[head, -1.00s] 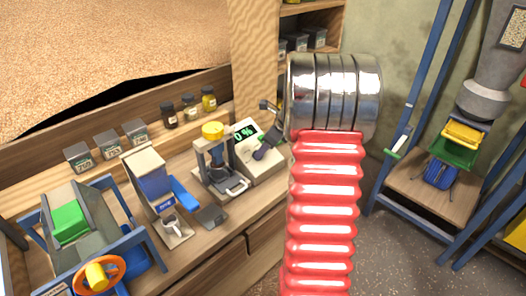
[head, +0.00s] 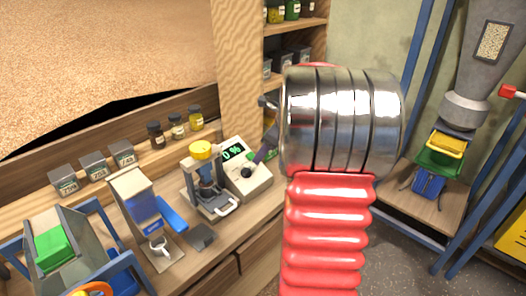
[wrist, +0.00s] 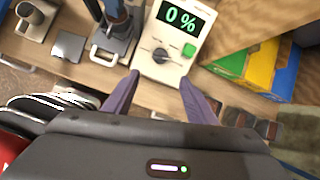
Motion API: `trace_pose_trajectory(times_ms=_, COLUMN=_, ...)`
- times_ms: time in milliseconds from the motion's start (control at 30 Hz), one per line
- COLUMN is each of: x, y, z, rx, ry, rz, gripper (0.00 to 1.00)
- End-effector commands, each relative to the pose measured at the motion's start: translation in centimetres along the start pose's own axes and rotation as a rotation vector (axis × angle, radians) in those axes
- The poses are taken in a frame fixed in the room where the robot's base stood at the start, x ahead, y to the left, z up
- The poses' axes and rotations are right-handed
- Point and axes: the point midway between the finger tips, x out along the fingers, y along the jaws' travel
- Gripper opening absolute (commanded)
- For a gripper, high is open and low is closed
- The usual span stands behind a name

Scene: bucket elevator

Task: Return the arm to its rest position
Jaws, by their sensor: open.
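My gripper (wrist: 159,76) is open and empty in the wrist view, its two purple fingers apart. Its fingertips overlap the lower part of the white meter (wrist: 170,75), which reads 0 % and has a dark knob and a green button. I cannot tell whether they touch it. In the head view my arm's red bellows and steel rings cover the middle, and one purple finger shows beside the meter (head: 246,185).
On the bench stand a yellow-topped press (head: 205,178), a blue-and-white device (head: 147,208) and a green-filled hopper (head: 52,245). Small jars (head: 176,127) line the ledge. A wooden post (head: 238,60) and shelf are behind my arm. A blue frame (head: 425,65) stands right.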

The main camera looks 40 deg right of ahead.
Motion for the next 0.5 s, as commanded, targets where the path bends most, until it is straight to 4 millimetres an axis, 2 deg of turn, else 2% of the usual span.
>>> trace_pose_trajectory(times_ms=367, x=0.03, y=0.0, z=0.0, rx=-0.009, ry=0.0, rz=0.0, gripper=0.52)
trace_pose_trajectory(times_ms=500, x=0.03, y=0.02, z=-0.01, rx=-0.078, ry=0.0, rz=0.001, gripper=0.52)
